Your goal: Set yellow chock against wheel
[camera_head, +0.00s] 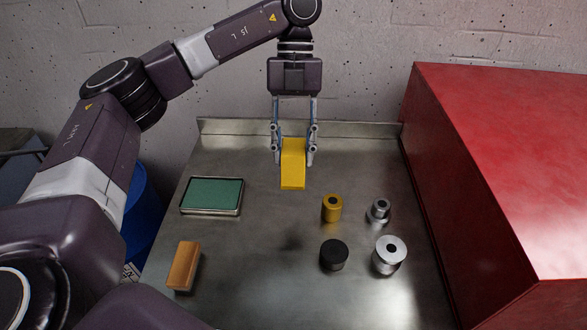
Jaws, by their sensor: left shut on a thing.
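My left gripper (293,161) points down over the back middle of the metal table. Its two fingers are shut on a yellow block (292,178), which I take as the yellow chock. The block hangs upright between the fingers, and a dark shadow on the table below and nearer suggests it is off the surface. Its upper part is partly hidden by the fingers. I cannot make out a clear wheel; several round parts stand at the right, including a black cylinder (334,254) and a silver stepped cylinder (389,254). My right gripper is not in view.
A small brass cylinder (332,208) and a small silver part (379,211) stand behind those. A green-topped tray (212,194) and an orange block (184,265) lie at the left. A large red box (500,150) borders the right. The table's middle is clear.

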